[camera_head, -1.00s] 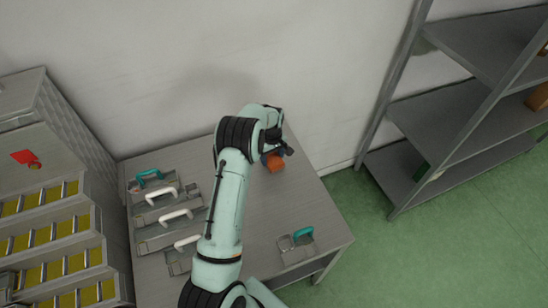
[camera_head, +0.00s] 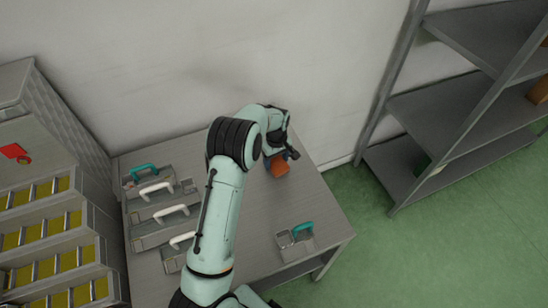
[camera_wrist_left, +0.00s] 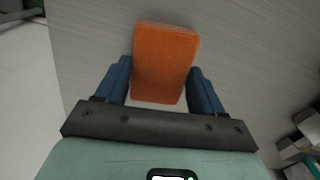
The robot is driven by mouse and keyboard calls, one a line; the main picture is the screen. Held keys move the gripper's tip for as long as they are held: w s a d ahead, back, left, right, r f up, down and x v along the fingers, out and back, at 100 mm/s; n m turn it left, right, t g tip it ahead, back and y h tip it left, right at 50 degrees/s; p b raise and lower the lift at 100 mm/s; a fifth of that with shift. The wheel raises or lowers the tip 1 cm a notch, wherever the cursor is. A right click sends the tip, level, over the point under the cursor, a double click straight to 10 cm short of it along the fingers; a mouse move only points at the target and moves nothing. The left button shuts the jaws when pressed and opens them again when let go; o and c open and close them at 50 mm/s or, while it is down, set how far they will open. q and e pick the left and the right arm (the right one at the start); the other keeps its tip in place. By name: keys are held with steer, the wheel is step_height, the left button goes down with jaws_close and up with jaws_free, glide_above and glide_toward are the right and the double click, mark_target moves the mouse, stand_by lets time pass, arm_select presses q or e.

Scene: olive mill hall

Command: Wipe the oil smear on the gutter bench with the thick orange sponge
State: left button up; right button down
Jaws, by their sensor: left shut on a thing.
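The thick orange sponge (camera_head: 281,169) is over the far right part of the grey gutter bench (camera_head: 262,225). In the left wrist view the sponge (camera_wrist_left: 165,60) fills the space between two blue fingers, with a pale strip at its near edge. My left gripper (camera_head: 276,160) is shut on it. I cannot tell whether the sponge touches the bench top. No oil smear can be made out; my left arm covers part of the bench. My right gripper is not in view.
Several grey handled tools (camera_head: 172,212) lie along the bench's left side. Another one with a teal handle (camera_head: 295,241) lies at the near right. A stepped unit with yellow panels (camera_head: 50,225) stands left. Metal shelves (camera_head: 450,110) stand right, across green floor. The bench's middle right is clear.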

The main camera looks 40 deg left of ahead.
mark_target(280, 170)
arm_select(q)
steer(key=shift+s+d+f+b, duration=0.1)
steer(key=shift+s+d+b, duration=0.3)
steer(key=shift+s+d, duration=0.4)
steer(key=shift+s+d+f+b, duration=0.15)
steer(key=shift+d+b, duration=0.3)
steer(key=shift+d, duration=0.45)
steer(key=shift+s+d+b, duration=0.3)
steer(key=shift+s+d, duration=0.25)
steer(key=shift+d, duration=0.25)
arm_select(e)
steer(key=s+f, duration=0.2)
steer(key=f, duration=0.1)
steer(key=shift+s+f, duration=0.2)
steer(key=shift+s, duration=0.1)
arm_select(q)
steer(key=shift+w+r+p, duration=0.15)
steer(key=shift+r+p, duration=0.8)
steer(key=shift+r, duration=0.85)
steer(key=shift+r+p, duration=0.55)
steer(key=shift+r, duration=0.75)
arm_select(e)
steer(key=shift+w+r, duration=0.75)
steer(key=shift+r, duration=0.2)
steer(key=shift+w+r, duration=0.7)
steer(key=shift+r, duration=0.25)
